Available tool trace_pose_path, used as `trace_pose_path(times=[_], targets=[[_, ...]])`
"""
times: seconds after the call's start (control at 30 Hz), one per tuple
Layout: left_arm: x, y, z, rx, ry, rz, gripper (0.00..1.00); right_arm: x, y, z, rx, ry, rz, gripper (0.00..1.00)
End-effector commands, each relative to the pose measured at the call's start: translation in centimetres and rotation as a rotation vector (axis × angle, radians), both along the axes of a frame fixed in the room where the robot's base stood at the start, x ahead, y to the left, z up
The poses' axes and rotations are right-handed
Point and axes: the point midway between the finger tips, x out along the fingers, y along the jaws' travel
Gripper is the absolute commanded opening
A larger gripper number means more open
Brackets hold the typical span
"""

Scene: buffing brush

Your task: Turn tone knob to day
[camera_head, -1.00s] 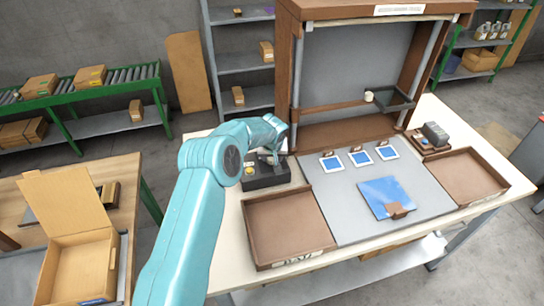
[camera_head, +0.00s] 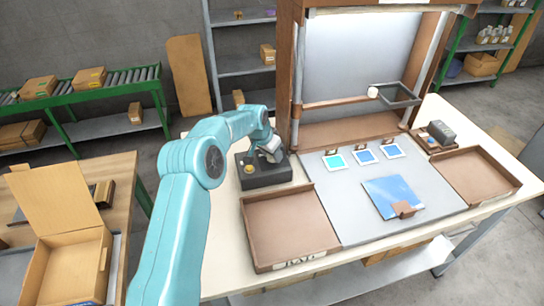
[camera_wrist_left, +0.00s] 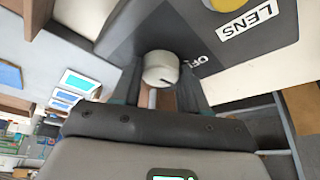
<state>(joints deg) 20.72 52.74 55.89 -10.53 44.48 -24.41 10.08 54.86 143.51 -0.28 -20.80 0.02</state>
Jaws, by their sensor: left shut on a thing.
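A dark control box (camera_head: 262,177) sits on the table at the back left, with a yellow button (camera_head: 248,169) on it. My left gripper (camera_head: 268,156) is at the box's top right. In the left wrist view a pale round knob (camera_wrist_left: 160,68) with a dark mark is between my left fingers (camera_wrist_left: 158,92), which are shut on it. A partly covered label starting "OF" (camera_wrist_left: 198,62) is beside the knob. A "LENS" label (camera_wrist_left: 247,20) is near the yellow button (camera_wrist_left: 229,4). No "day" label is readable. My right gripper is not in view.
Three small cards (camera_head: 363,156) lie on the grey mat, the leftmost teal. A brown tray (camera_head: 290,232) is in front of the box. A blue picture (camera_head: 388,197) lies on the mat.

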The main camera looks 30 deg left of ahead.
Motion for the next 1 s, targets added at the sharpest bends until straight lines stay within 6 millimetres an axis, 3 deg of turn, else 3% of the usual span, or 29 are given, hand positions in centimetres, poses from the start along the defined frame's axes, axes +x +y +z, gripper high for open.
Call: trace_pose_path(times=[0.4, 0.87, 0.9, 0.97, 1.0], targets=[[0.07, 0.12, 0.1, 0.002, -0.002, -0.151, 0.13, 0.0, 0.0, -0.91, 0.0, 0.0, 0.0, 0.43], [0.08, 0.16, 0.17, 0.003, -0.003, -0.163, 0.13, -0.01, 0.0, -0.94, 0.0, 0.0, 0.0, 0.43], [0.06, 0.16, 0.17, 0.003, -0.003, -0.163, 0.5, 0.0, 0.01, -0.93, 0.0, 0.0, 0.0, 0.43], [0.07, 0.15, 0.16, 0.003, -0.003, -0.163, 0.69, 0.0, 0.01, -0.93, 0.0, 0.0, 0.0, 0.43], [0.06, 0.16, 0.15, 0.004, -0.002, -0.163, 0.69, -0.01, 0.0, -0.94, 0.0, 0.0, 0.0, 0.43]])
